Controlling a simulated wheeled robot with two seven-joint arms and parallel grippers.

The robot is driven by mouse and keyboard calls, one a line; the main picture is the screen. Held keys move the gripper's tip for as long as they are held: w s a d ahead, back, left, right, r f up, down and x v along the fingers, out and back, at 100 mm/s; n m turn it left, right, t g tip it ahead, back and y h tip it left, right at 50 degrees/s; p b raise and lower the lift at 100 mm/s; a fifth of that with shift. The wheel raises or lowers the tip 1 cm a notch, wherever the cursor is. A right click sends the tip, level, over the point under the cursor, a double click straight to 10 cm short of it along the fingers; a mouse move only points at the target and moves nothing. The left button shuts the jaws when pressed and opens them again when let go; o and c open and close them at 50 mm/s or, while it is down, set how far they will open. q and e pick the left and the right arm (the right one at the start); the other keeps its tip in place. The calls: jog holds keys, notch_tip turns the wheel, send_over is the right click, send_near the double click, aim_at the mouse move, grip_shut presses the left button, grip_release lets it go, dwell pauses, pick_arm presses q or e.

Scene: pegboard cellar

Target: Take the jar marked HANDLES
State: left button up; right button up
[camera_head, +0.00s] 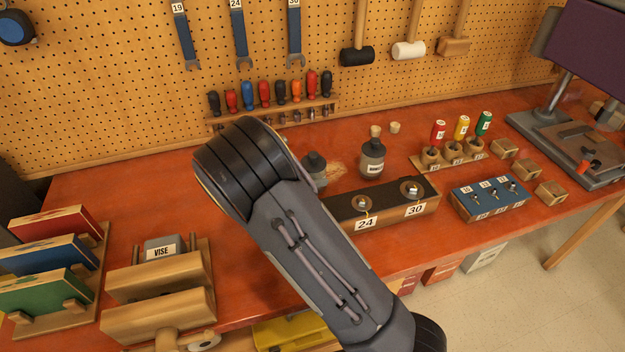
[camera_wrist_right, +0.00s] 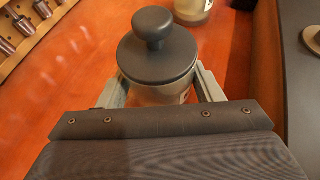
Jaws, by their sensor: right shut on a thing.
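A jar with a dark grey knobbed lid (camera_wrist_right: 157,52) stands between the two fingers of my right gripper (camera_wrist_right: 160,75), which is shut on it. Its glass body shows only a little below the lid, and I cannot read its label. My left gripper is not in view.
A wooden block marked 24 and 30 (camera_head: 390,212) lies in front of the jars. A screwdriver rack (camera_head: 275,117) runs behind. The vise (camera_head: 160,295) is at front left.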

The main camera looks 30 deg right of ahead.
jog(key=shift+r, duration=0.15)
jog(key=shift+r, duration=0.9)
jog(key=s+a+r+b, duration=0.1)
jog(key=s+a+r, duration=0.5)
jog(key=s+r, duration=0.5)
jog(key=shift+s+a, duration=0.2)
jog(key=shift+s, duration=0.55)
jog(key=o, duration=0.9)
jog(key=c, duration=0.9)
